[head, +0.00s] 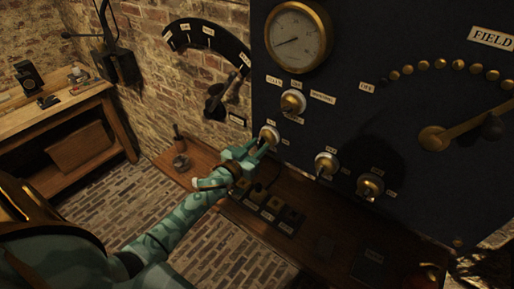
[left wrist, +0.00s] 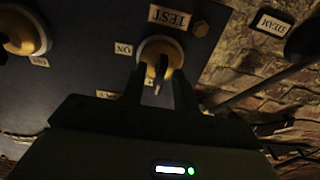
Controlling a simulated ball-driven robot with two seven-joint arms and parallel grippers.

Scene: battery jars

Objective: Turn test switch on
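In the head view the switch (head: 270,134) is at the panel's lower left. My left gripper (head: 262,147) is right at it. In the left wrist view the gripper's two dark fingers (left wrist: 160,88) are apart, with the lever between them. I cannot tell whether either finger touches it. My right gripper is not in view.
The dark panel (head: 350,125) carries other switches, one above (head: 292,102) and two to the right (head: 326,164), (head: 370,186), plus a gauge (head: 298,38). A wooden shelf (head: 172,167) runs below. A workbench (head: 60,105) stands far left; brick floor lies between.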

